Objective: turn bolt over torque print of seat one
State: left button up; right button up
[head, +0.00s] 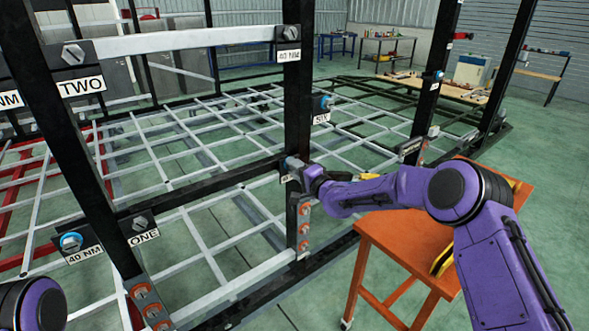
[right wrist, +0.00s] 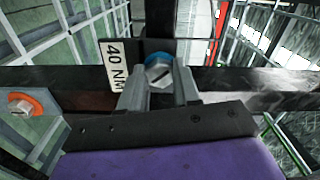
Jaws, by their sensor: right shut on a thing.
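My right gripper (head: 300,170) reaches the middle black post of the frame in the head view. In the right wrist view its two fingers (right wrist: 159,88) are shut on a grey hex bolt (right wrist: 158,72) with a blue ring behind its head. A "40 NM" print (right wrist: 115,66) is just left of that bolt. In the head view a "ONE" print (head: 144,237) sits below a grey bolt (head: 140,223) on the lower left beam. A blue-ringed bolt (head: 70,242) is left of it, above another "40 NM" print (head: 85,255). My left gripper is out of view.
A "SIX" print (head: 321,118) and a blue-ringed bolt (head: 326,102) are higher on the middle post. A "TWO" print (head: 82,86) is at upper left. An orange table (head: 400,236) stands under my right arm. Orange-ringed bolts (head: 304,228) line the post below the gripper.

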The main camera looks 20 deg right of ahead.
jog(key=shift+s+d+f+m, duration=0.1)
jog(key=shift+f+m, duration=0.3)
jog(key=shift+m, duration=0.6)
jog(key=o, duration=0.9)
jog(key=shift+o, duration=0.8)
jog(key=shift+s+d+r, duration=0.1)
jog(key=shift+d, duration=0.05)
jog(key=shift+r, duration=0.15)
